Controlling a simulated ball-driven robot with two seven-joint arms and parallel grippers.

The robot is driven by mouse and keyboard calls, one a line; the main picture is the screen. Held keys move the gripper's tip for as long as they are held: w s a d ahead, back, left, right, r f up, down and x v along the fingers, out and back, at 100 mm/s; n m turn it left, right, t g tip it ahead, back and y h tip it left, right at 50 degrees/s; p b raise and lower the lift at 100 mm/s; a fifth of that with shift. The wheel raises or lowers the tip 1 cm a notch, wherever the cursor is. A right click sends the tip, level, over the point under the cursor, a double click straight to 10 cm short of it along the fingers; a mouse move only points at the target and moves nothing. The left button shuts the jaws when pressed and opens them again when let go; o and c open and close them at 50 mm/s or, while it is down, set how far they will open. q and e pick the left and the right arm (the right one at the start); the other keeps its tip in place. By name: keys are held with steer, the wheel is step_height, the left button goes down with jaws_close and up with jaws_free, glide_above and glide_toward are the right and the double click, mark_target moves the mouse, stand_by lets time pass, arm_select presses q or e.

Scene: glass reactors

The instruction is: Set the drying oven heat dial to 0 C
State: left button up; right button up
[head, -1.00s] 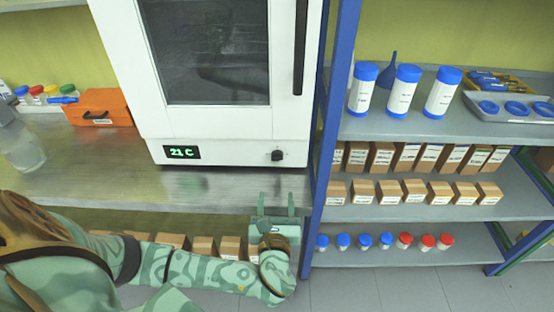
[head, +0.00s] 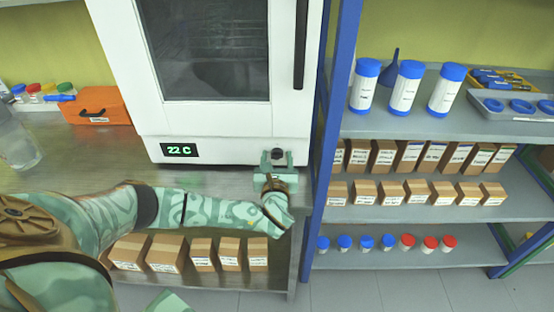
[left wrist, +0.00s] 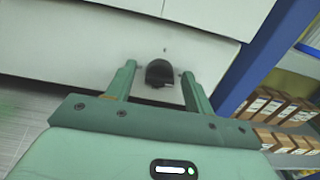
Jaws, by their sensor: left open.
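The white drying oven (head: 225,122) stands on the metal bench. Its display (head: 179,149) reads 22 C in green. The black heat dial (head: 277,154) is at the lower right of the oven front, and it also shows in the left wrist view (left wrist: 159,72). My left gripper (head: 276,158) is open in front of the dial. In the left wrist view the two fingers (left wrist: 158,80) are on either side of the dial, with clear gaps; I see no contact. My right gripper is not in view.
A blue shelf post (head: 327,120) stands close to the right of the oven. The shelves hold white bottles with blue caps (head: 405,88) and brown boxes (head: 410,157). An orange case (head: 95,104) and a glass vessel (head: 17,148) are at the left on the bench (head: 90,165).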

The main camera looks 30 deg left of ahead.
arm_select(q)
steer(key=c, duration=1)
steer(key=shift+o, duration=0.2)
